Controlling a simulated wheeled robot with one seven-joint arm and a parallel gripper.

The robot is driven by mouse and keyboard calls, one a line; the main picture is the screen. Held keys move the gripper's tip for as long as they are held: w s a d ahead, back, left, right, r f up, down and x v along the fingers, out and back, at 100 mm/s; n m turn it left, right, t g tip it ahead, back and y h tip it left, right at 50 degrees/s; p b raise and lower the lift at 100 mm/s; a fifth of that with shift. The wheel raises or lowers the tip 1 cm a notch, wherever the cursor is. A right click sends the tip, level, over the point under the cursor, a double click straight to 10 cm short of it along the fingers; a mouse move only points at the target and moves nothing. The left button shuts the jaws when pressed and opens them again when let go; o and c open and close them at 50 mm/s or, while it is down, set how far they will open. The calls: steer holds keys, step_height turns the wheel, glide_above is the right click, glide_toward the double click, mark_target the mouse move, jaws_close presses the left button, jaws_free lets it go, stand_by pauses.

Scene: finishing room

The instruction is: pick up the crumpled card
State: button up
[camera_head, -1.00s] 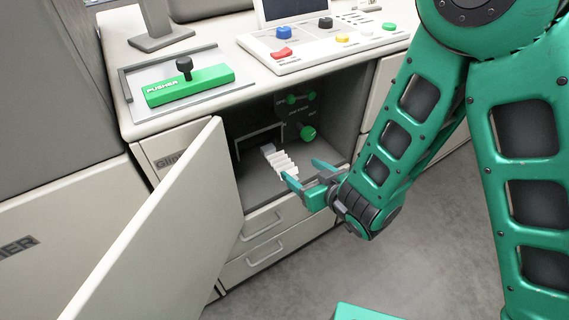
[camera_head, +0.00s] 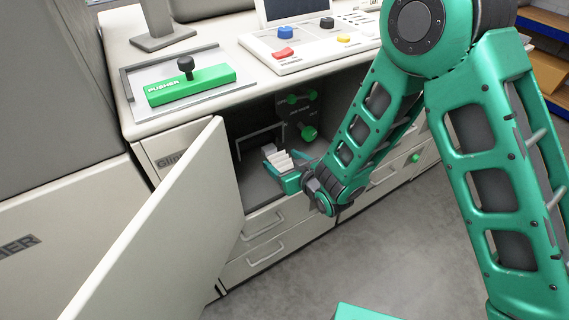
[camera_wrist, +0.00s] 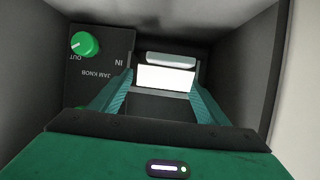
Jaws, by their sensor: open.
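The crumpled card (camera_head: 281,160) is white and pleated. It shows inside the open cabinet bay in the head view, at the bay's front opening. In the wrist view the card (camera_wrist: 165,77) appears as a bright white face with a paler fold above it, between the fingertips. My gripper (camera_wrist: 163,84) is open, with one teal finger on each side of the card in that view. Whether either finger touches it cannot be told. In the head view my gripper (camera_head: 279,169) reaches into the bay, and its near finger hides the card's lower part.
The open cabinet door (camera_head: 165,225) stands left of my arm. Green jam knobs (camera_head: 308,133) are on the bay's back panel, and one jam knob (camera_wrist: 85,44) is left of the fingers. A grey frame (camera_head: 262,135) stands behind the card. Drawers (camera_head: 265,245) lie below.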

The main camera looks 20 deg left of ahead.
steer(key=shift+w+a, duration=0.15)
steer(key=c, duration=1.1)
